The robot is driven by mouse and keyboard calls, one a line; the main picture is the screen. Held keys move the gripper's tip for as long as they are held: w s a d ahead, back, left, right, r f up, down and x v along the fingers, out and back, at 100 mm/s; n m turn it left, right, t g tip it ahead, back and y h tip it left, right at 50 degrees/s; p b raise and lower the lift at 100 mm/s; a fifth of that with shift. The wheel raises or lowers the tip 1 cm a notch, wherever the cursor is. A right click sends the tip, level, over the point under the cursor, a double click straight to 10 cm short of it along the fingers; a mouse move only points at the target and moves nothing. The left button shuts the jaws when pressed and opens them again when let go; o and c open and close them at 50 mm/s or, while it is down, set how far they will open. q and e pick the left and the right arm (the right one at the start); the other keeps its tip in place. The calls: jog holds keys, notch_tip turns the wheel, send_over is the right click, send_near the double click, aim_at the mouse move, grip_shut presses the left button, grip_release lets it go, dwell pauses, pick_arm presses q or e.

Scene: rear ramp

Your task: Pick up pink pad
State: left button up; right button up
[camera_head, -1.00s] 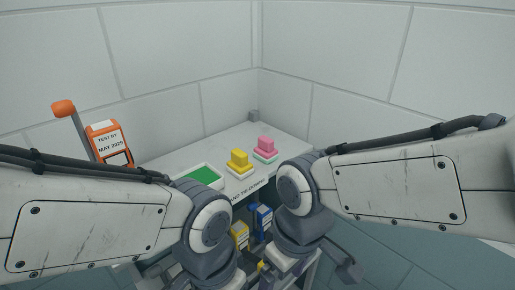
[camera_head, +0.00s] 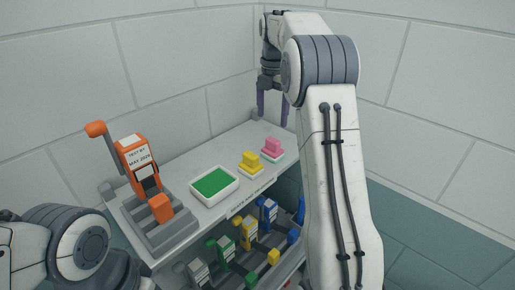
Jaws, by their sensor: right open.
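The pink pad (camera_head: 272,148) sits on a pale base near the far right end of the white shelf top (camera_head: 187,177). My right gripper (camera_head: 272,107) points down above and behind the pink pad, close to the corner. Its dark fingers are apart with nothing visible between them. It does not touch the pad. My left arm shows only at the lower left edge, and its gripper is out of the picture.
A yellow pad (camera_head: 251,163) stands just left of the pink one. A tray with a green surface (camera_head: 214,184) is further left. An orange lever device (camera_head: 140,165) stands at the left end. Colored lever devices (camera_head: 247,232) fill the shelf below. Walls close off the back and right.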

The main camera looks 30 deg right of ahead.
send_over(273, 139)
jog(key=f, duration=0.4)
jog(key=shift+w+a+f, duration=0.1)
jog(key=shift+a+f, duration=0.05)
jog(key=shift+a, duration=0.15)
jog(key=f+p, duration=0.2)
jog(key=f, duration=0.1)
jog(key=f+p, duration=0.1)
jog(key=f, duration=0.1)
jog(key=shift+s+d, duration=0.25)
jog(key=shift+f, duration=0.15)
grip_shut()
